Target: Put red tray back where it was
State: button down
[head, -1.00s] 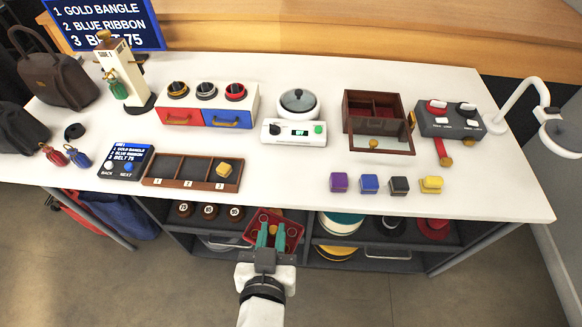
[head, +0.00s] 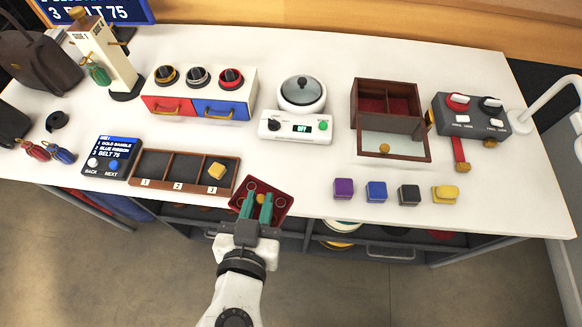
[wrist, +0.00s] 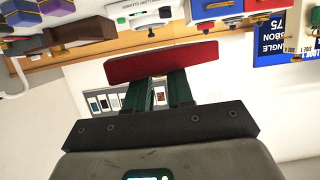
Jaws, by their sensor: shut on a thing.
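The red tray (head: 277,199) is held in my gripper (head: 258,207), which is shut on it, at the front edge of the white table. Its red side also shows in the wrist view (wrist: 162,62), with my green fingers (wrist: 158,92) against it. Small round items seem to lie in the tray, but the fingers partly cover them. I cannot tell whether the tray touches the table edge.
Purple, blue, black and yellow blocks (head: 376,191) stand to the right. Dark shelves (head: 368,243) are below the table.

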jog(key=w+d+f+p, duration=0.1)
jog(key=w+d+f, duration=0.25)
jog(key=w, duration=0.45)
send_over(290, 180)
jog(key=s, duration=0.1)
jog(key=f, duration=0.4)
jog(key=shift+s+a+f, duration=0.15)
jog(key=shift+a+f, duration=0.1)
jog(key=shift+f, duration=0.1)
jog(key=shift+w+d+f, duration=0.1)
jog(key=shift+w+f, duration=0.25)
jog(key=shift+f, duration=0.1)
jog(key=f, duration=0.3)
jog(key=shift+w+d+f, duration=0.15)
jog(key=shift+w, duration=0.2)
jog(key=shift+f, duration=0.1)
jog(key=shift+f+b, duration=0.3)
jog(key=shift+b, duration=0.2)
jog(key=c, duration=1)
grip_release()
jog(key=shift+r, duration=0.1)
jog(key=shift+r+p, duration=0.2)
jog(key=shift+p, duration=0.65)
